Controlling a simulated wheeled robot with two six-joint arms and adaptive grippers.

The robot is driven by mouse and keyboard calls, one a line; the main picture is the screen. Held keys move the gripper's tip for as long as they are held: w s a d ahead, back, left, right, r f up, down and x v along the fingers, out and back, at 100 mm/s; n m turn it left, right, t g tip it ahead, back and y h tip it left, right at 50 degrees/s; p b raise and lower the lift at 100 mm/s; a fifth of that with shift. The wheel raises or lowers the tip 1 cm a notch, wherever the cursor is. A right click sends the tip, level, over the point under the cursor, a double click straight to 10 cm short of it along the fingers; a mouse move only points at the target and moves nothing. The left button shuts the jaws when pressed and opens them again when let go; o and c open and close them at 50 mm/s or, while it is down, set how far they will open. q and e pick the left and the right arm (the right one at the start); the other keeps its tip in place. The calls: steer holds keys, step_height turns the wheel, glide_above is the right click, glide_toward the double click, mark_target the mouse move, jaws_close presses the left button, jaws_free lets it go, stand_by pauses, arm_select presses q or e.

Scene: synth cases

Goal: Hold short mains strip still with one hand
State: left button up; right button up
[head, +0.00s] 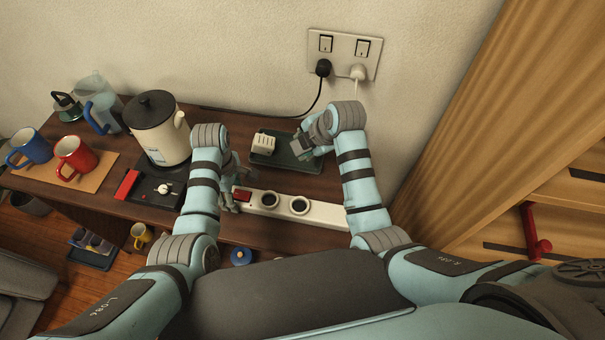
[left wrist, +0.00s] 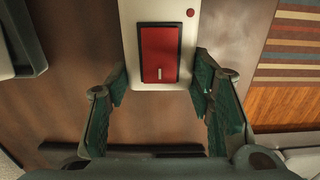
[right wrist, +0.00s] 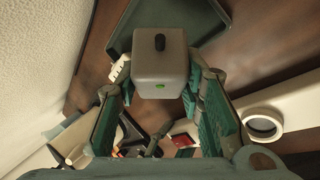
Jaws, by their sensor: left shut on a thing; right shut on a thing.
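The short mains strip (head: 325,212) is white, with a red switch at its left end and two round dark sockets. It lies along the front of the dark wooden top. My left gripper (head: 232,195) is shut on the switch end; the left wrist view shows that end of the strip (left wrist: 130,20) between the green pads. My right gripper (head: 308,147) is shut on a pale grey block-shaped plug (right wrist: 162,70) with a black spot and a green mark. It is over the dark tray behind the strip. In the head view the gripper mostly hides this plug.
The dark tray (head: 286,160) holds a white ribbed adapter (head: 263,145). A white kettle (head: 155,135) stands left of my left arm. Red (head: 76,160) and blue (head: 32,147) mugs stand farther left. A wall socket (head: 343,50) with black and white plugs is behind.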

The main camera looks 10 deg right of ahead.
steer(key=w+n, duration=0.1)
steer(key=w+n+t, duration=0.1)
steer(key=w+d+n, duration=0.1)
steer(key=shift+w+r+t, duration=0.25)
steer(key=shift+r+t, duration=0.05)
steer(key=shift+t, duration=0.1)
steer(key=shift+w+d+f, duration=0.1)
steer(key=shift+w, duration=0.15)
steer(key=shift+f, duration=2.8)
steer(key=o, duration=1.3)
steer(key=v, duration=1.2)
steer(key=shift+s+d+f, duration=0.1)
